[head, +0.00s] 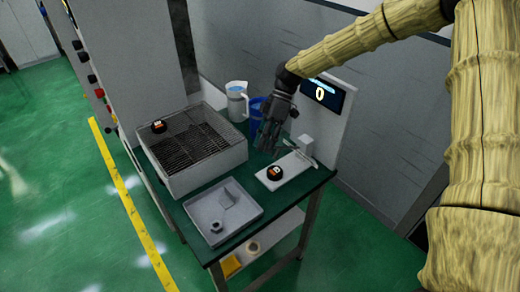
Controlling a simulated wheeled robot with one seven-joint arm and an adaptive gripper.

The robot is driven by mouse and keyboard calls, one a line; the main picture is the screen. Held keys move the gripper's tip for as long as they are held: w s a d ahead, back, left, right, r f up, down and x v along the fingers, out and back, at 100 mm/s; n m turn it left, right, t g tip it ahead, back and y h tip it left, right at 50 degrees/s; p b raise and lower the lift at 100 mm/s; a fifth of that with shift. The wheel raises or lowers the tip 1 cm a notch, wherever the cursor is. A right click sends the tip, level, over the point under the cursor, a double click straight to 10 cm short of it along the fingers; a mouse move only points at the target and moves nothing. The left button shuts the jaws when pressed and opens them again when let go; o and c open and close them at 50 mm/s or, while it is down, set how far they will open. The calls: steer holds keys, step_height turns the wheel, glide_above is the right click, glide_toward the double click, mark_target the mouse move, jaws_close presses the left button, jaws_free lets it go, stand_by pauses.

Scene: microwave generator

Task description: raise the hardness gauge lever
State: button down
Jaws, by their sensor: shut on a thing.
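The hardness gauge stands at the right rear of the green table, with a white upright panel and a dark display (322,94) reading 0. Its pale base plate (290,169) carries a black puck with an orange mark (275,173). A thin pale lever (303,157) slants over the plate beside a small white block (306,143). My dark gripper (269,147) points down at the lever's left end, behind the puck. It is shut on the lever; the fingers hide the exact contact.
A grey bin with a grate (194,142) holds another black puck (159,126). A shallow grey tray (222,209) is at the table's front. A clear jug (237,101) and a blue container (256,113) stand behind, close to my gripper. A lower shelf (262,243) shows beneath.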

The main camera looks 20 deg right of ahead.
steer(key=w+d+r+y, duration=0.1)
steer(key=w+d+r, duration=0.1)
steer(key=d+r, duration=0.4)
steer(key=shift+w+d+r+g+b, duration=0.15)
steer(key=shift+d+g+b, duration=0.25)
steer(key=shift+d, duration=0.6)
steer(key=c, duration=1.5)
jaws_free()
steer(key=o, duration=0.4)
steer(key=shift+d, duration=0.1)
steer(key=shift+c, duration=0.2)
steer(key=shift+d, duration=0.1)
steer(key=shift+w+a+r, duration=0.1)
steer(key=shift+a+r, duration=0.1)
steer(key=shift+a, duration=0.1)
